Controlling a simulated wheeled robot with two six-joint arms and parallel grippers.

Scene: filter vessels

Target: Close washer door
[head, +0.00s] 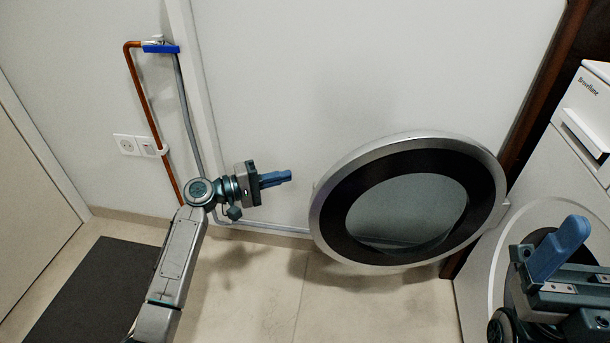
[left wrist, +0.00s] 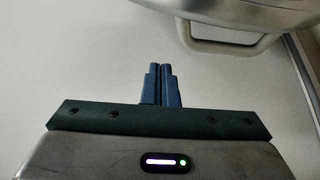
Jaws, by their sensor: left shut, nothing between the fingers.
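The washer door (head: 483,180) is a round silver and black ring with a glass centre. It stands wide open, swung out to the left of the washer (head: 535,180). The washer's round opening is partly hidden by my right gripper. My left gripper (head: 288,176) is shut and empty, just left of the door's left rim and apart from it. In the left wrist view its blue fingers (left wrist: 161,70) are together, with the door's edge and a handle-like loop (left wrist: 225,46) above and to the right. My right gripper (head: 572,232) is in front of the washer; its finger gap is unclear.
A white wall (head: 350,60) stands behind the door. A copper pipe (head: 145,105) with a blue valve lever and a wall socket (head: 126,145) are at the left. A dark mat (head: 85,290) lies on the tiled floor (head: 340,310), which is clear below the door.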

